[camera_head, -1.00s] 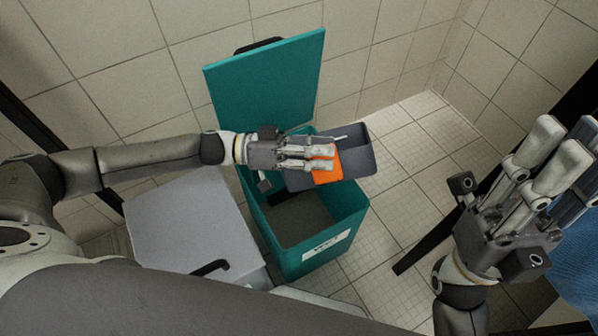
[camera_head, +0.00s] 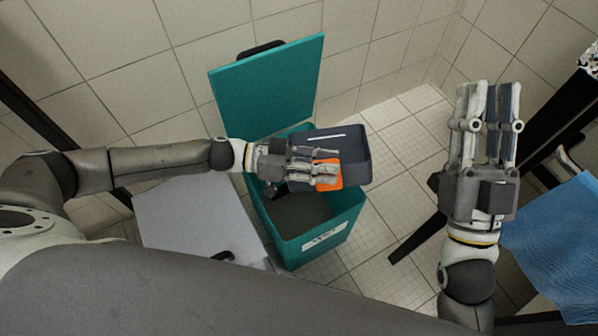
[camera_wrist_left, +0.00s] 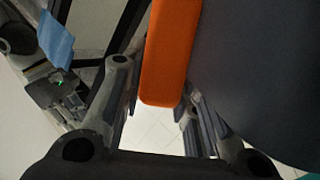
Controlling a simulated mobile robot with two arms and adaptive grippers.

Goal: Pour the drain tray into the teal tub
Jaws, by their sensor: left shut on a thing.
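The drain tray (camera_head: 348,141) is dark grey with an orange grip (camera_head: 328,181), held over the right part of the open teal tub (camera_head: 325,240). My left gripper (camera_head: 331,167) is shut on the tray at this grip. In the left wrist view the orange grip (camera_wrist_left: 170,55) lies between the fingers, with the dark tray wall (camera_wrist_left: 260,70) beside it. The tray looks tilted; its contents are not clear. The tub's inside looks dark, partly hidden by the tray and gripper. My right gripper (camera_head: 489,92) is away to the right, fingers pointing up, apparently empty; its opening is unclear.
The tub's raised teal lid (camera_head: 268,85) stands behind it against the tiled wall. A grey-white box (camera_head: 190,225) with a black handle stands left of the tub. A blue cloth-like item (camera_head: 555,240) lies at the right. Tiled floor (camera_head: 405,150) is free right of the tub.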

